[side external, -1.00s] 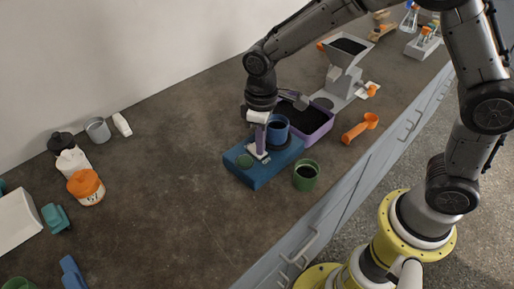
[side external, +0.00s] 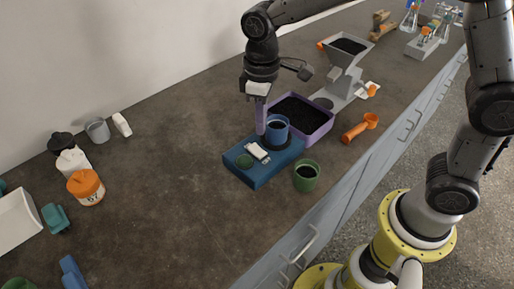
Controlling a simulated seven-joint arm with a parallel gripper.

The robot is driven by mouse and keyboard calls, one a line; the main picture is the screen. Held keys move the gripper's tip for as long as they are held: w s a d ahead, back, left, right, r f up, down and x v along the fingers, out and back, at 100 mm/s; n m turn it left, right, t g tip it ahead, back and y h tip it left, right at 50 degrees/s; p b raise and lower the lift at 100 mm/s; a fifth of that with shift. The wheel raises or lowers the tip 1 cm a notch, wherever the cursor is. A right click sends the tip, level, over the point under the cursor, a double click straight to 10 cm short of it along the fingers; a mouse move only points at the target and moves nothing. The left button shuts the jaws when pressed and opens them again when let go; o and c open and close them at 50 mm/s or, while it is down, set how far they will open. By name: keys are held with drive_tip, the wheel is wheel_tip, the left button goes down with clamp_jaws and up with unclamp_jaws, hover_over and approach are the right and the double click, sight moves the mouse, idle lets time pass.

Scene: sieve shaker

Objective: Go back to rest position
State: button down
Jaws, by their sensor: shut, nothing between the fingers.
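My gripper (side external: 261,130) points down just above and behind the blue sieve shaker base (side external: 258,178), at the left of the blue cup. It is shut, with nothing in its purple fingers. The shaker has a small white switch-like part (side external: 257,152) on its top and a round green spot (side external: 244,161) at its left end. A blue cup (side external: 277,131) with dark contents stands on the right part of the shaker.
A purple tray of dark grains (side external: 302,116) lies behind the shaker, with a grey hopper (side external: 346,62) farther back. A green cup (side external: 306,177) stands in front, an orange scoop (side external: 362,127) at right. Bottles and jars (side external: 85,187) stand far left. The middle left counter is clear.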

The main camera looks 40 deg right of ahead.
drive_tip(key=shift+r, duration=0.15)
drive_tip(key=s+d+r+m+t, duration=0.35)
drive_tip(key=s+d+r, duration=0.5)
drive_tip(key=r, duration=0.35)
drive_tip(key=s+d+f+m+t, duration=0.2)
drive_tip(key=s+d+f, duration=0.2)
drive_tip(key=s, duration=0.8)
drive_tip(key=shift+d, duration=0.15)
